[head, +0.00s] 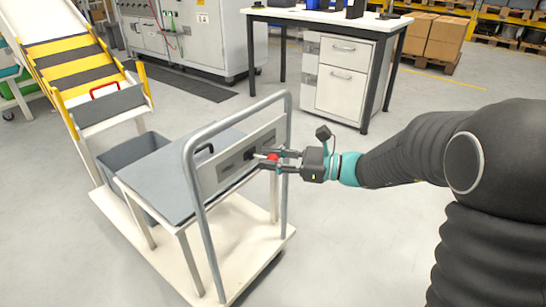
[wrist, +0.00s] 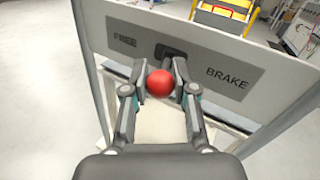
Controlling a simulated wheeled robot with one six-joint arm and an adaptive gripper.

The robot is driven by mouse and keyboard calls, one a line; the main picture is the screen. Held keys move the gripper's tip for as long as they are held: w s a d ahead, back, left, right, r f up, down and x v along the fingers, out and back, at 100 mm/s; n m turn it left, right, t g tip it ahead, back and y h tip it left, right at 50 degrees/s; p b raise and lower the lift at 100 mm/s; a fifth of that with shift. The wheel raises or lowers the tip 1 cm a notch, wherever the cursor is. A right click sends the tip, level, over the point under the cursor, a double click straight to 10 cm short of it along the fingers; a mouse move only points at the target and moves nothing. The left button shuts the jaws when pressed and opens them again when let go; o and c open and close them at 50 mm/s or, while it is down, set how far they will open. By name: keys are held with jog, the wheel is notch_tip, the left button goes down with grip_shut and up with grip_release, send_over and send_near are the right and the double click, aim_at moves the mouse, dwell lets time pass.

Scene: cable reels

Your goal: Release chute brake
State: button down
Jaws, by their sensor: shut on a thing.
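The chute brake is a lever with a red ball knob (head: 273,157) on a grey panel (head: 222,170) at the end of a trolley. In the wrist view the red knob (wrist: 159,83) is between the fingers of my gripper (wrist: 160,75), which is shut on it. The panel (wrist: 262,66) reads FREE on the left and BRAKE on the right, with a dark slot between the words. The knob stands out in front of the slot; the lever's exact setting is hard to tell. In the head view my gripper (head: 277,161) reaches the panel from the right.
The trolley's grey tube frame (head: 190,190) surrounds the panel. A grey bin (head: 115,157) sits behind the grey-topped table. A yellow-striped chute (head: 75,62) with a red handle (head: 104,88) slopes down at left. A workbench (head: 300,15) stands behind; the floor between is clear.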

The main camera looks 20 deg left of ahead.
aim_at(246, 155)
jog(key=m+t, duration=0.1)
jog(key=s+t, duration=0.1)
jog(key=shift+a+f+m+t+b, duration=0.1)
jog(key=shift+m+t+b, duration=0.2)
jog(key=shift+m+b, duration=0.1)
jog(key=shift+s+a+m+t+h+b, duration=0.25)
jog(key=shift+s+m+t+h+b, duration=0.25)
jog(key=shift+m+t+b, duration=0.7)
jog(key=shift+s+a+m+t+h+b, duration=0.3)
jog(key=shift+m+t+h, duration=0.4)
jog(key=shift+t, duration=1.05)
jog(key=shift+s+a+m+t+h+b, duration=0.15)
jog(key=shift+s+m+t+h+b, duration=0.25)
jog(key=shift+m+t+b, duration=0.85)
jog(key=shift+w+t+p, duration=0.1)
jog(key=shift+t+p, duration=0.25)
jog(key=shift+t, duration=0.05)
jog(key=c, duration=0.9)
grip_release()
jog(key=shift+a, duration=0.1)
